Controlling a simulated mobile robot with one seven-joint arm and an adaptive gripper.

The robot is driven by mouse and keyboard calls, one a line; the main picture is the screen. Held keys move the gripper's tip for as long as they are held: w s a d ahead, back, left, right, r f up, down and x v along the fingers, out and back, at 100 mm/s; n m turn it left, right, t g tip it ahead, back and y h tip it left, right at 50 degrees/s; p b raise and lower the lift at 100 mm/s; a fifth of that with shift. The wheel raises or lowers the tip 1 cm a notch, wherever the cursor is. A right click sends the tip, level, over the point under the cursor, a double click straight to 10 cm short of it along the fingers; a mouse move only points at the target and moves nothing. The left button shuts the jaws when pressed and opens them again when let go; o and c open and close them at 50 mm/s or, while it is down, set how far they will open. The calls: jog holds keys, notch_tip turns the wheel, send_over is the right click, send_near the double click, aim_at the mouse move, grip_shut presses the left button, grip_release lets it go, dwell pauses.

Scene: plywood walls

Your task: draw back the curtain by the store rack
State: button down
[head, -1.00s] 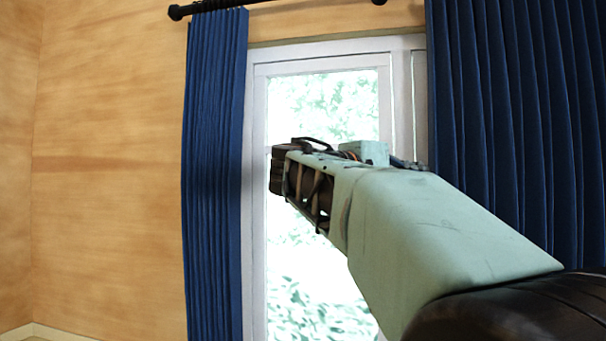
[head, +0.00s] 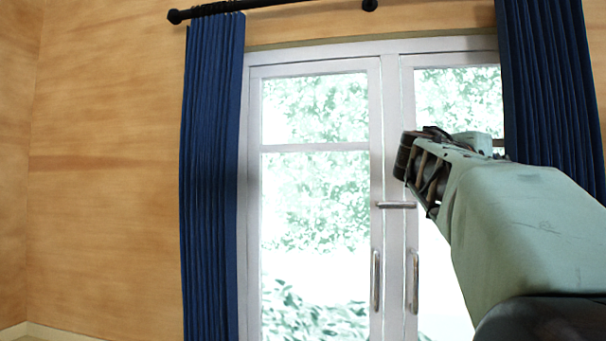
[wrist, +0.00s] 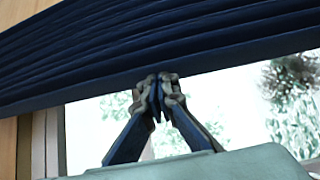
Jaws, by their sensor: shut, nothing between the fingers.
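The blue curtain has two panels on a dark rod. The right panel (head: 550,90) hangs bunched at the right edge of the head view. The left panel (head: 212,180) hangs bunched at the left of the window. In the wrist view, dark blue curtain cloth (wrist: 190,45) crosses the top, just beyond my gripper (wrist: 158,92). The fingers are shut with their tips together near the cloth's edge; I cannot tell whether they touch it. In the head view my arm reaches in front of the window's right part and hides the fingertips. No store rack shows.
A white double glass door (head: 315,200) with metal handles stands between the panels, with bright foliage beyond. The dark rod (head: 285,5) runs above it. A bare plywood wall (head: 110,150) is at the left, with free room before it.

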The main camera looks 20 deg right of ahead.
jog(key=d, duration=0.1)
jog(key=s+d, duration=0.1)
jog(key=d, duration=0.1)
jog(key=shift+s, duration=0.25)
jog(key=shift+w+f, duration=0.1)
